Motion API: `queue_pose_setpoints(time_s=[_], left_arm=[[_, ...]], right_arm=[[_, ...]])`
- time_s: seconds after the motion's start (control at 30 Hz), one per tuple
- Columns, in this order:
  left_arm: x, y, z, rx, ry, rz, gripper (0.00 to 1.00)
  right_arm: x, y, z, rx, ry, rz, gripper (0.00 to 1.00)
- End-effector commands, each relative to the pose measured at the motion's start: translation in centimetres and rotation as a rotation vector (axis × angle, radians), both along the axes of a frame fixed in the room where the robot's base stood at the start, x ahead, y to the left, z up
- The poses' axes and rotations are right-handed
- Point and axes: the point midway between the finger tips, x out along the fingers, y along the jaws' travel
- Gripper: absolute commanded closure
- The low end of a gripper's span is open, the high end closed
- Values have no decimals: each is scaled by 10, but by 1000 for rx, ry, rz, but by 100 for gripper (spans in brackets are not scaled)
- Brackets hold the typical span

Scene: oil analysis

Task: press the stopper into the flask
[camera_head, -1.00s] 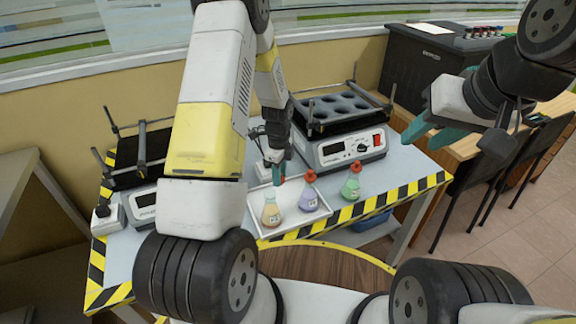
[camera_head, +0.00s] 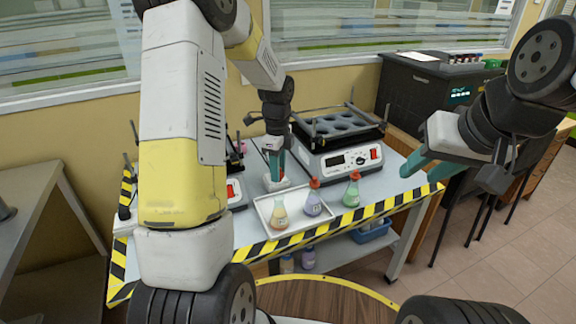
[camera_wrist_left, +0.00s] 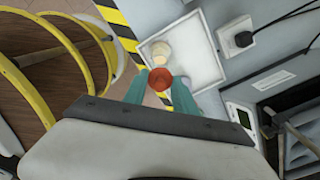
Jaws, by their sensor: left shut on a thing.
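My left gripper (camera_head: 277,172) is shut on a red stopper, which shows between the teal fingertips in the left wrist view (camera_wrist_left: 160,78). In the head view the gripper is behind the flask with yellow liquid (camera_head: 280,213), which has no stopper. This flask stands upright at the left of the white tray (camera_head: 263,207); its pale top also shows in the left wrist view (camera_wrist_left: 160,51), just beyond the stopper and apart from it in the picture. My right gripper (camera_head: 432,170) is empty in the air at the right, its teal fingers apart.
A purple flask (camera_head: 313,204) and a green flask (camera_head: 351,193), both with red stoppers, stand right of the yellow one. A device with a dark rack (camera_head: 345,158) is behind them. The table's front edge has yellow-black stripes (camera_head: 330,226). A blue bin (camera_head: 372,231) is below.

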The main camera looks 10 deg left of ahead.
Motion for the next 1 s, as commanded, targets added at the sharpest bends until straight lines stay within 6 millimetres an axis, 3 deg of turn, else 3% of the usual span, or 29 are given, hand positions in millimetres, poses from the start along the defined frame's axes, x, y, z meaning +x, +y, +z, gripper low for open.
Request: queue_pose_setpoints(time_s=[0.6,1.0], left_arm=[[-1,0,-53,0,3,-1,100],[0,0,-62,0,1,0,100]], right_arm=[[0,0,0,0,0,0,64],[0,0,0,0,0,0,64]])
